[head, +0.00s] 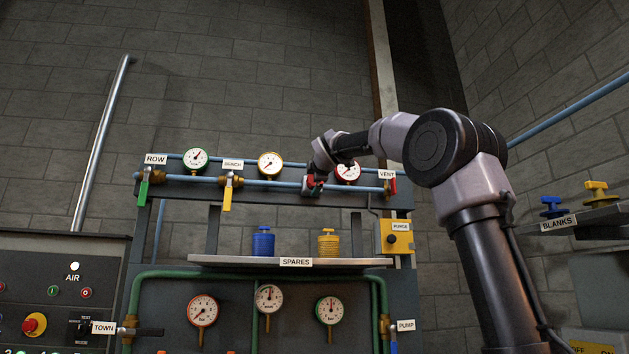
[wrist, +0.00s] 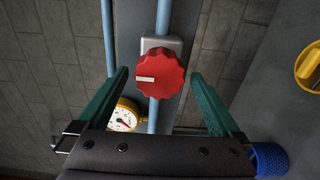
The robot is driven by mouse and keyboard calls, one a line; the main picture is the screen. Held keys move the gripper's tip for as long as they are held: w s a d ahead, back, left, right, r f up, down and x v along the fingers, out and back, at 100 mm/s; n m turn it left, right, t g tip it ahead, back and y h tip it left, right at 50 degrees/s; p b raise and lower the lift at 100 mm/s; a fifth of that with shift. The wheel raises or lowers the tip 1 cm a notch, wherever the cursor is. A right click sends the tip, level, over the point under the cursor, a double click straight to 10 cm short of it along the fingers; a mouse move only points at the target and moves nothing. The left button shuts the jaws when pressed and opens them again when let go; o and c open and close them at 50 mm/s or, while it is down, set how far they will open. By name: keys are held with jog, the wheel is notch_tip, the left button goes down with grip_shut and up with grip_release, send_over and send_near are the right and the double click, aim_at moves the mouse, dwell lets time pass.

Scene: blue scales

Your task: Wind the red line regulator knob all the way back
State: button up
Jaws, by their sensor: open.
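The red knob (wrist: 161,78) is scalloped, with a white pointer mark that points left in the wrist view. It sits on a pale grey body on a blue pipe. In the head view the red knob (head: 311,182) is small and partly hidden by my gripper (head: 316,176). In the wrist view my gripper (wrist: 160,76) is open, with one green finger on each side of the knob and a visible gap on both sides. The red-rimmed gauge (head: 348,172) stands just right of the gripper, partly covered by my arm.
A yellow-rimmed gauge (wrist: 124,117) lies beside the left finger. Below the pipe, the spares shelf (head: 220,260) holds a blue piece (head: 263,243) and a yellow piece (head: 328,243). The vent valve's red handle (head: 393,186) is to the right, the bench valve's yellow handle (head: 227,198) to the left.

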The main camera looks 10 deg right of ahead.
jog(key=s, duration=1.1)
jog(key=shift+w, duration=0.1)
jog(key=s+d+f+m+g, duration=0.2)
jog(key=s+f+m, duration=0.5)
jog(key=f, duration=0.8)
jog(key=s+d+f+m+g+y, duration=0.1)
jog(key=s+d+f+m+g, duration=0.1)
jog(key=s+f+m+g, duration=0.3)
jog(key=s+d+f+m+g+y, duration=0.1)
jog(key=s+d+f+m+g, duration=0.1)
jog(key=s+f+m, duration=0.8)
jog(key=s+f+g, duration=0.1)
jog(key=s+f, duration=0.2)
jog(key=f, duration=0.4)
jog(key=s+f, duration=0.3)
jog(key=f, duration=0.5)
jog(key=shift+d+g, duration=0.15)
jog(key=shift+g, duration=0.25)
